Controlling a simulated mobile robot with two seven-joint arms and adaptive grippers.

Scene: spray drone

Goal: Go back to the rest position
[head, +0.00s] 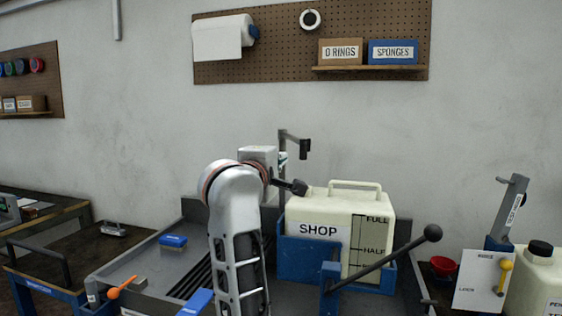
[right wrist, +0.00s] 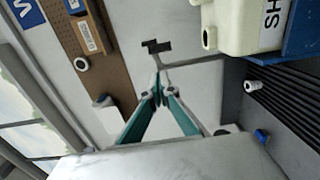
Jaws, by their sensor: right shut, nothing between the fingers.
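My right arm rises in the middle of the head view, in front of the grey bench. My right gripper (head: 283,160) is beyond the wrist and mostly hidden by it; only a small teal part shows beside the upright post. In the right wrist view its teal fingers (right wrist: 159,91) meet at the tips with nothing between them. The gripper is in the air, left of the white SHOP tank (head: 310,212). I cannot tell from the frames whether it touches the post. My left gripper is not in view.
The tank stands in a blue holder (head: 303,260), with a black-knobbed lever (head: 432,233) in front. A grey post with a bracket (head: 304,149) stands behind the wrist. A blue brush (head: 173,240) lies in the grey tray (head: 140,262). A white jug (head: 540,285) stands at right.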

